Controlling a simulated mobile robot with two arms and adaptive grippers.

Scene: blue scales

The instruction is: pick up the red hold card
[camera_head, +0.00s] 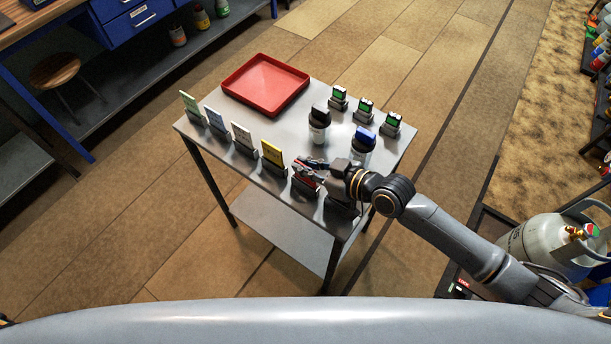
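The red hold card (303,181) stands in a dark holder in the front row on the grey metal table (290,122). It is partly covered by my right gripper (309,171), whose arm comes in from the right. The fingers are at the upper part of the card. They are too small and overlapped to tell whether they are closed on it. My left gripper is not in view.
A yellow card (273,153), a white card (242,134), a pale blue card (214,117) and a green card (189,103) stand leftward. A gas cylinder (550,243) is right.

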